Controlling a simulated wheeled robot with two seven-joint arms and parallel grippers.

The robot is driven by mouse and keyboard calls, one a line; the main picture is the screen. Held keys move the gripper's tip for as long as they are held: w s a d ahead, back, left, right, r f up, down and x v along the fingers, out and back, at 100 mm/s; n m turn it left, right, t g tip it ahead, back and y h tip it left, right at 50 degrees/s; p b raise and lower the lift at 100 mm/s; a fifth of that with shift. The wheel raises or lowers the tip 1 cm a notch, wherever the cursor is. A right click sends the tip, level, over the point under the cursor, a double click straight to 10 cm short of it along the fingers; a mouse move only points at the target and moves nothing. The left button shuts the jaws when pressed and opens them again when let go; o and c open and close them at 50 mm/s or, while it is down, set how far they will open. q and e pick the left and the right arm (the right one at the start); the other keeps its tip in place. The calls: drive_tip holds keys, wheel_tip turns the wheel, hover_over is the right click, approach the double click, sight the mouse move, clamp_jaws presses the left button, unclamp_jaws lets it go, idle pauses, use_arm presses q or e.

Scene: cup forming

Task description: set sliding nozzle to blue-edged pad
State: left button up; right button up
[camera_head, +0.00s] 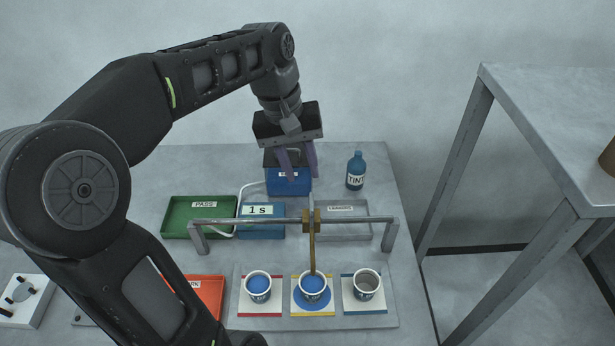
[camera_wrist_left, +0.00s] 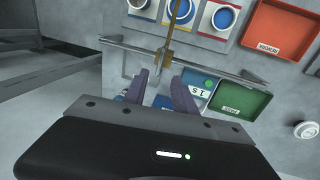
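The sliding nozzle is a brass block (camera_head: 311,219) on a grey rail (camera_head: 260,220), with a thin tube reaching down to the middle cup (camera_head: 313,285). That cup holds blue liquid and stands on a blue disc on the yellow-edged pad (camera_head: 331,309). The blue-edged pad (camera_head: 386,308) is to its right and bears a cup (camera_head: 367,283) with a greyish inside. My left gripper (camera_head: 300,178) is open, behind and above the rail, its purple fingers apart. The wrist view shows the fingers (camera_wrist_left: 159,85) near the nozzle block (camera_wrist_left: 163,55), with nothing between them. My right gripper is not visible.
A red-edged pad (camera_head: 246,309) with a blue-filled cup is at left. Behind the rail are a green tray (camera_head: 178,217), a 1s display (camera_head: 258,211), a grey tray (camera_head: 352,234), a blue box (camera_head: 290,184) and a tint bottle (camera_head: 355,171). An orange tray (camera_head: 207,293) is front left.

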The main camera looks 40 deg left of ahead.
sight(311, 201)
use_arm(q)
drive_tip(key=shift+s+d, duration=0.15)
drive_tip(key=shift+w+d+f+p, duration=0.15)
drive_tip(key=shift+w+d+f, duration=0.05)
drive_tip(key=shift+f, duration=1.05)
drive_tip(key=shift+w+d+f+p, duration=0.1)
drive_tip(key=shift+w+d+f, duration=0.1)
drive_tip(key=shift+f, duration=1.1)
drive_tip(key=shift+w+d+f+p, duration=0.15)
drive_tip(key=shift+d+f, duration=0.05)
drive_tip(key=shift+f, duration=1.05)
clamp_jaws()
